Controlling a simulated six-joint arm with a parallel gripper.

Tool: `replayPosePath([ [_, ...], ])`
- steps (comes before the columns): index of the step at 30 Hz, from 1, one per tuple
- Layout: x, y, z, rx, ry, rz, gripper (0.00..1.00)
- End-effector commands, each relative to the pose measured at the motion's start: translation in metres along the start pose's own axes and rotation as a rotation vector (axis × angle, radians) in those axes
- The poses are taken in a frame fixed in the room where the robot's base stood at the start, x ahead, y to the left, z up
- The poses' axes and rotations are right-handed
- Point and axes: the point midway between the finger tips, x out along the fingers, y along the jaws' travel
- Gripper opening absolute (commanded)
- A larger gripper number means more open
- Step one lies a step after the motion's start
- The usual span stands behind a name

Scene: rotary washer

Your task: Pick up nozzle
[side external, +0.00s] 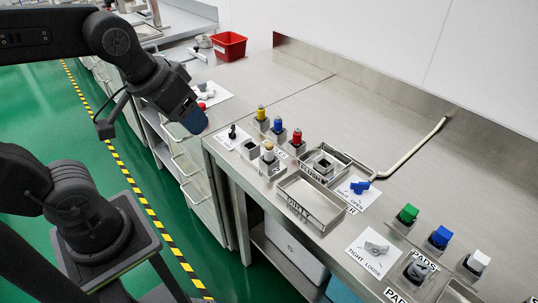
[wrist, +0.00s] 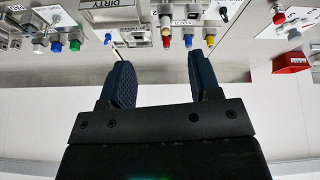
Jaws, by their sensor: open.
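My gripper (side external: 195,120) hangs in the air at the left end of the steel bench, apart from everything on it. In the wrist view its two blue fingers (wrist: 160,72) are spread with nothing between them. I cannot tell for certain which piece is the nozzle. Three small pieces stand upright in metal blocks: a yellow-topped one (side external: 261,113), a blue-topped one (side external: 278,126) and a red-topped one (side external: 297,137). A small black piece (side external: 232,132) stands on a white card near the bench's front edge.
Green (side external: 408,214), blue (side external: 440,237) and white (side external: 477,261) blocks stand beyond. A red bin (side external: 229,46) is at the back. The bench's rear is mostly clear.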

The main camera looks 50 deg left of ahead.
Motion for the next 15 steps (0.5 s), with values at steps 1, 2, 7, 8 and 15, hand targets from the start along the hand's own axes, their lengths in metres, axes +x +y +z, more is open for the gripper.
replayPosePath([
  [1,0.004,0.001,-0.012,-0.084,-0.031,-0.007,0.57],
  [2,0.006,0.002,-0.02,-0.146,-0.048,-0.012,0.57],
  [7,0.03,0.008,-0.069,-0.545,-0.152,-0.072,0.57],
  [8,0.036,0.009,-0.077,-0.617,-0.167,-0.086,0.57],
  [15,0.097,0.013,-0.132,-1.163,-0.264,-0.245,0.57],
])
